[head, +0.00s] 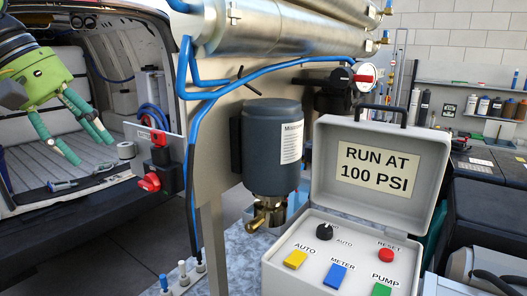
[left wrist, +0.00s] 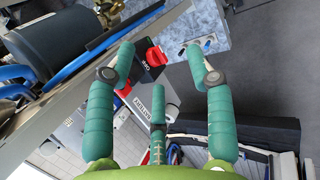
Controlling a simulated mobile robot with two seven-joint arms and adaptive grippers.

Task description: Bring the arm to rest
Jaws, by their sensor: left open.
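My left gripper (head: 88,148) hangs at the left of the head view, with a green body and teal fingers pointing down and right. Its fingers are spread and hold nothing. It is in front of the open van and left of the red-and-black switches (head: 148,181), apart from them. In the left wrist view the open fingers of the gripper (left wrist: 160,68) reach up the picture, and the red switch (left wrist: 155,56) shows behind and between them. My right gripper is in neither view.
A grey control box (head: 330,250) with a lid reading "RUN AT 100 PSI" and coloured buttons stands on the bench. A dark motor (head: 270,145), metal tubes (head: 270,28) and blue hoses are mounted on the frame. The van (head: 130,35) stands open at left. Dark floor (head: 105,250) is clear.

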